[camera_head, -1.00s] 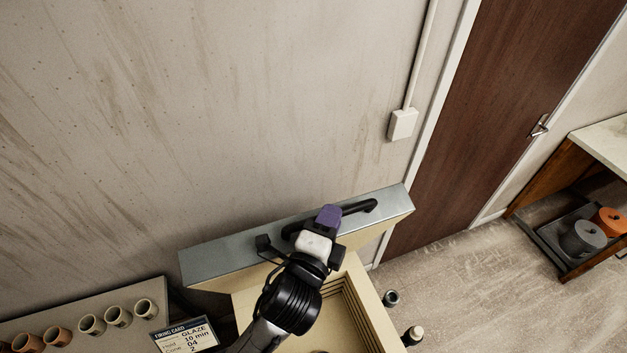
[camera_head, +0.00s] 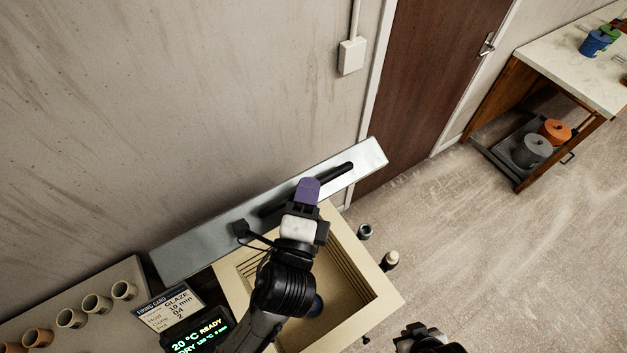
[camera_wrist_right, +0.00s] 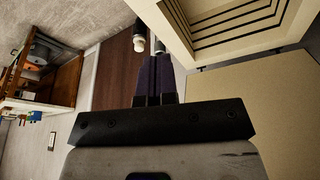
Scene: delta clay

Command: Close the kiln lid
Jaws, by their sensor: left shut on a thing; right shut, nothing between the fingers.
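The kiln (camera_head: 388,300) is open, with its cream, grooved chamber visible. Its grey-topped lid (camera_head: 195,250) stands raised along the wall side. My left gripper (camera_head: 306,192) is shut on the dark lid handle (camera_head: 337,174); its purple fingers and my arm hide part of the handle and chamber. My right gripper (camera_wrist_right: 153,80) is shut and empty in the right wrist view, apart from the kiln (camera_wrist_right: 235,35). A broad beige panel there, seemingly the lid's inner face (camera_wrist_right: 240,110), lies to its right. Only part of my right arm shows at the bottom of the head view.
Several cups (camera_head: 97,303), a firing card (camera_head: 170,308) and a lit display (camera_head: 202,337) are at lower left. A workbench (camera_head: 560,70) stands right; the floor between is clear.

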